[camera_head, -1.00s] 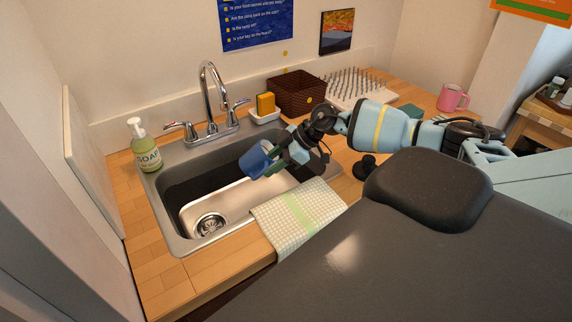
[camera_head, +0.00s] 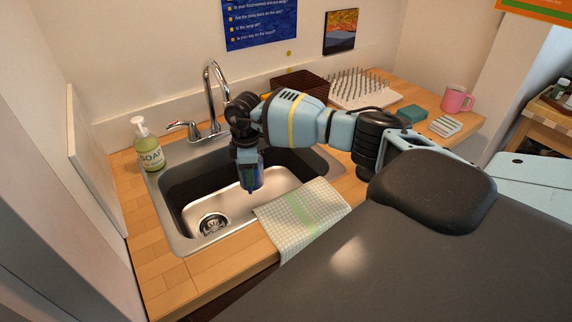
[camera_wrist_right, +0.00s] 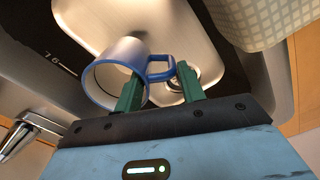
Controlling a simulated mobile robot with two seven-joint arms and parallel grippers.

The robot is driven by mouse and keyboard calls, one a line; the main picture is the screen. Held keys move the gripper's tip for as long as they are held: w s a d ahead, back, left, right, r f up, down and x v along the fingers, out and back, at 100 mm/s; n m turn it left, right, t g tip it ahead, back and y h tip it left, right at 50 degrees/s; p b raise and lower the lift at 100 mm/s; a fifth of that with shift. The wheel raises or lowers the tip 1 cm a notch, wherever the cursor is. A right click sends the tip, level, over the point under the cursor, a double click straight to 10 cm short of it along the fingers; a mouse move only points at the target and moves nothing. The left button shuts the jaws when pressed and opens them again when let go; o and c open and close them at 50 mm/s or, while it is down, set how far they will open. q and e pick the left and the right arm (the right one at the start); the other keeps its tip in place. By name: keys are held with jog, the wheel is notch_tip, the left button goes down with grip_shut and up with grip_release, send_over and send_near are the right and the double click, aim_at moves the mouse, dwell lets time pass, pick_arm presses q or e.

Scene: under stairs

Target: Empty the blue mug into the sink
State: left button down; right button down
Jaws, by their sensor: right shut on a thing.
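The blue mug (camera_wrist_right: 91,88) shows in the right wrist view with its blue rim and handle. My right gripper (camera_wrist_right: 159,70) is shut on it at the handle, with a green finger on each side. In the head view my right gripper (camera_head: 250,182) points down over the sink (camera_head: 171,222). The mug is mostly hidden there behind the fingers. The mug is tilted in the wrist view, and I cannot tell whether anything is left in it. The steel basin and its drain (camera_head: 212,224) lie below. My left gripper is not in view.
The faucet (camera_head: 214,92) stands behind my right gripper, close to my wrist. A soap bottle (camera_head: 149,155) is at the sink's left. A checked towel (camera_head: 300,215) hangs over the front edge. A brown basket (camera_head: 297,82), spiked rack (camera_head: 362,90) and pink mug (camera_head: 456,100) stand at the back.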

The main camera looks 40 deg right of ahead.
jog(key=r, duration=0.4)
jog(key=shift+d, duration=0.2)
dwell(0.6)
